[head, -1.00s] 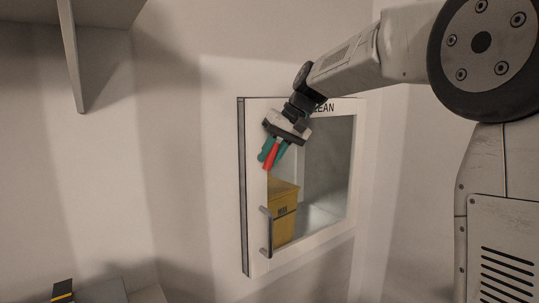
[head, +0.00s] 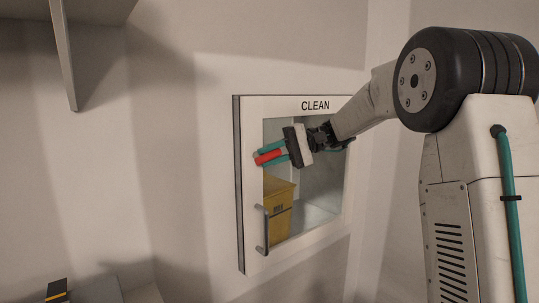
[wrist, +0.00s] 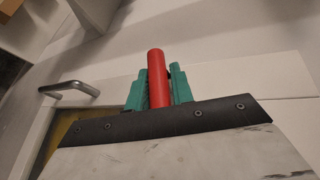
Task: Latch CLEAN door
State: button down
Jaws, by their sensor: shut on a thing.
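The CLEAN door (head: 340,190) is a white frame around a glass pane on the wall, in the middle of the head view. It looks flush with its surround, but I cannot tell whether a small gap is left. My gripper (head: 262,156) is at the door's upper left, with its green fingers shut on a red handle (head: 268,157). The red handle lies nearly level, pointing left over the door's left frame. In the wrist view the red handle (wrist: 157,75) stands between both fingers and sticks out past their tips. Where it joins the door is hidden.
A metal pull handle (head: 265,230) stands out from the door's lower left, below my gripper. A yellow bin (head: 278,208) shows behind the glass. A grey shelf (head: 85,12) is at the upper left. The wall left of the door is clear.

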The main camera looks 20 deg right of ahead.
jog(key=shift+f+m+y, duration=0.4)
jog(key=shift+f+y, duration=0.1)
jog(key=shift+y, duration=0.5)
jog(key=c, duration=2.2)
grip_release()
jog(key=c, duration=1.3)
grip_release()
jog(key=shift+r, duration=0.1)
jog(key=shift+d, duration=0.25)
jog(key=d, duration=0.7)
jog(key=shift+s+d+r, duration=0.15)
jog(key=shift+s+r, duration=0.05)
jog(key=shift+s, duration=0.05)
